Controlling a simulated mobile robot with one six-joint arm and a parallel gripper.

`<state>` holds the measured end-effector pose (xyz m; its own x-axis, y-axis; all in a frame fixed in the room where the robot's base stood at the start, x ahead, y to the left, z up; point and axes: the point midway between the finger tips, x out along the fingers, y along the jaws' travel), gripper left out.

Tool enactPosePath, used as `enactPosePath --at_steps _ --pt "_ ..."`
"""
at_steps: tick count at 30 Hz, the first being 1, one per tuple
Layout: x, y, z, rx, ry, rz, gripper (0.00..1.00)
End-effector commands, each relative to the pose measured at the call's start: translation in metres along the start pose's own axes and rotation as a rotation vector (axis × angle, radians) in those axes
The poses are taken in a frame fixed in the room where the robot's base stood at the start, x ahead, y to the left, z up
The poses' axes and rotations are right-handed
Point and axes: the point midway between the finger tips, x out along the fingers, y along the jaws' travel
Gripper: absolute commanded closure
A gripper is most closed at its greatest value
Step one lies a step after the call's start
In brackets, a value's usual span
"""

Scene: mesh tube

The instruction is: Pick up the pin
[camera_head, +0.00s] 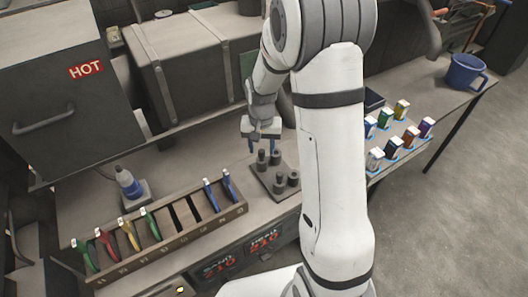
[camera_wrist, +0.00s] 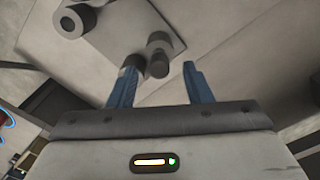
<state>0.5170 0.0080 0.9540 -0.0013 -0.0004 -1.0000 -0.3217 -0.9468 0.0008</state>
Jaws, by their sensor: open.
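Several dark grey upright pins stand on a flat grey plate (camera_head: 266,181). In the head view, one pin (camera_head: 262,157) and another (camera_head: 275,158) stand at the back, nearest the gripper; two more stand at the front. My gripper (camera_head: 263,149) is open, with its blue fingers pointing down just above the back pins. In the wrist view, a dark pin (camera_wrist: 158,64) shows between the fingertips of the gripper (camera_wrist: 160,70), and another pin end lies close to the left finger. I see nothing held. Whether a finger touches a pin, I cannot tell.
A rack (camera_head: 175,245) of coloured handled tools stands left of the plate. A bottle (camera_head: 128,184) stands behind it. Coloured boxes (camera_head: 392,148) stand in a holder at right, and a blue mug (camera_head: 465,72) is further back. A grey cabinet marked HOT (camera_head: 60,95) is at left.

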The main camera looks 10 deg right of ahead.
Motion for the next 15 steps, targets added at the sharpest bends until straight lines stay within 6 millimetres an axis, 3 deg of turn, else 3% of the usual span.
enactPosePath --at_steps 6,12,15 --pt "0.021 -0.003 0.001 -0.007 -0.001 0.001 0.55" --pt "0.021 -0.004 0.001 -0.009 0.001 0.000 0.55" --pt "0.021 -0.004 0.001 -0.010 0.001 0.000 0.61"
